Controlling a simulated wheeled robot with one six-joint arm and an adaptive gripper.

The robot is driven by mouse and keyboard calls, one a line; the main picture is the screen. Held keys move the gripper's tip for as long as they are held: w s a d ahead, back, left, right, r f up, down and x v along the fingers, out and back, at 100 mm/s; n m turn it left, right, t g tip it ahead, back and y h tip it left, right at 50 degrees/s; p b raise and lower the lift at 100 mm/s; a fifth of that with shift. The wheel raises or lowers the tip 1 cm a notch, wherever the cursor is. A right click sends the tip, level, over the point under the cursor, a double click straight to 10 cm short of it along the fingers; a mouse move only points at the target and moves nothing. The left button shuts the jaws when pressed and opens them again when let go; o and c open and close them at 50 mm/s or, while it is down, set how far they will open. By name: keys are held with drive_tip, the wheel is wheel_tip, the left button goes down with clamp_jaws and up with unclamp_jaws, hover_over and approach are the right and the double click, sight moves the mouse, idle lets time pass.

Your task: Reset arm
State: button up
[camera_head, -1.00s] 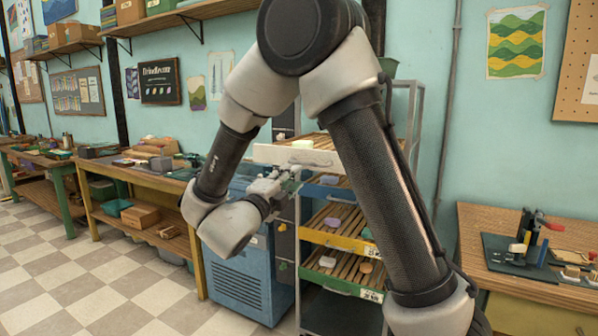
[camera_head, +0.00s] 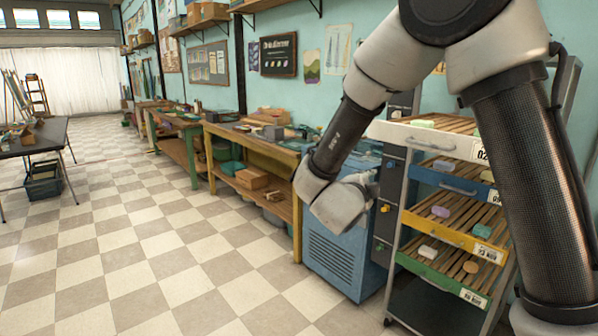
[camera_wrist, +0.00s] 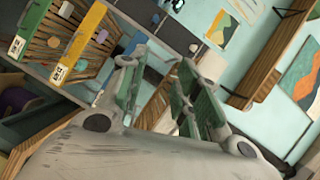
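My arm (camera_head: 335,140) hangs folded in front of the rack and the blue cabinet in the head view. Its wrist end (camera_head: 340,205) is near the blue cabinet, and the fingers are hidden there. In the wrist view my gripper (camera_wrist: 160,82) shows two green-padded fingers apart, with nothing seen between them. The drying rack (camera_head: 450,245) has slatted trays with white, yellow and green fronts and several soaps on them. In the wrist view the rack trays (camera_wrist: 60,55) appear tilted at the upper left, apart from the fingers.
A blue cabinet (camera_head: 340,250) stands left of the rack. A wooden workbench (camera_head: 255,150) with boxes lines the wall. A dark table (camera_head: 35,140) stands at far left. The checkered floor (camera_head: 170,240) is clear in the middle and front left.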

drive_tip(key=a+f+n+g+y, duration=0.2)
drive_tip(key=a+f+n+y, duration=0.3)
drive_tip(key=a+n+y, duration=0.3)
drive_tip(key=s+a+n+g+y, duration=0.1)
drive_tip(key=s+n+g+y, duration=0.3)
drive_tip(key=s+n+g, duration=0.35)
drive_tip(key=s+d+r+n+h, duration=0.2)
drive_tip(key=s+d+r, duration=0.3)
drive_tip(key=s+d, duration=0.7)
drive_tip(key=s+d+r+n+h, duration=0.2)
drive_tip(key=s+d+r, duration=0.3)
drive_tip(key=s+d, duration=0.7)
drive_tip(key=shift+s+d+n, duration=0.2)
drive_tip(key=shift+d+n, duration=0.1)
drive_tip(key=shift+n, duration=0.15)
